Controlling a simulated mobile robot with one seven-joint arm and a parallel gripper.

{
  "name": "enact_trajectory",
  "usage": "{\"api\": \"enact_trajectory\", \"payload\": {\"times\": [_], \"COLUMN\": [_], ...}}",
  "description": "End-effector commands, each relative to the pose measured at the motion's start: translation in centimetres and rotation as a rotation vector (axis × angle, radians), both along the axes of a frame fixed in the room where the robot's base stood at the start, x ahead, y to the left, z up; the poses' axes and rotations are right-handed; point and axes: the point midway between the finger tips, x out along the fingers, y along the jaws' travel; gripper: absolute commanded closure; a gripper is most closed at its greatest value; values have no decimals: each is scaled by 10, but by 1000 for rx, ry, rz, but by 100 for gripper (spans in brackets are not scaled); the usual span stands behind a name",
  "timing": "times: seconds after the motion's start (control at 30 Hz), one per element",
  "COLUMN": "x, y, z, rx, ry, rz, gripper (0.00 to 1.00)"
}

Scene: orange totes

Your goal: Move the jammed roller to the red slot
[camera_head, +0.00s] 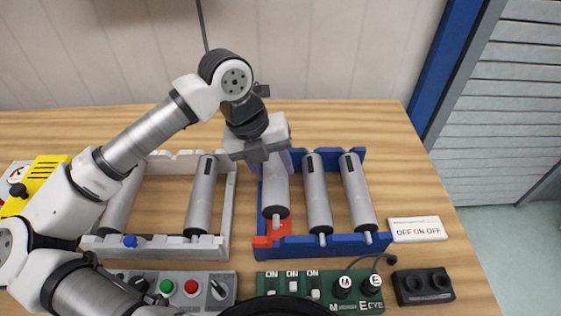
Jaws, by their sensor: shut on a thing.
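My gripper (263,158) is shut on the far part of a grey roller (274,193), at the left side of the blue rack (335,246). The roller's near end, with its pin, is over or at the red slot (270,234) at the rack's front left corner. I cannot tell whether the roller rests in the slot or hangs just above it. The gripper hides the roller's far end and the back of that slot.
Two rollers (317,192) (357,190) lie in the blue rack to the right. The light grey rack (165,250) on the left holds a roller (201,195) and another (122,200) partly behind my arm. Control panels (190,289) (320,292) line the front.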

Motion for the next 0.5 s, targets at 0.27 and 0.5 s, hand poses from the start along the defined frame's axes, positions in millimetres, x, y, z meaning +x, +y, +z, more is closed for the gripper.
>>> {"api": "enact_trajectory", "payload": {"times": [0.27,0.5], "x": [0,0], "y": [1,1], "z": [-12,-35], "rx": [-3,-3], "ry": [0,1], "rz": [3,3], "gripper": [97,97]}}
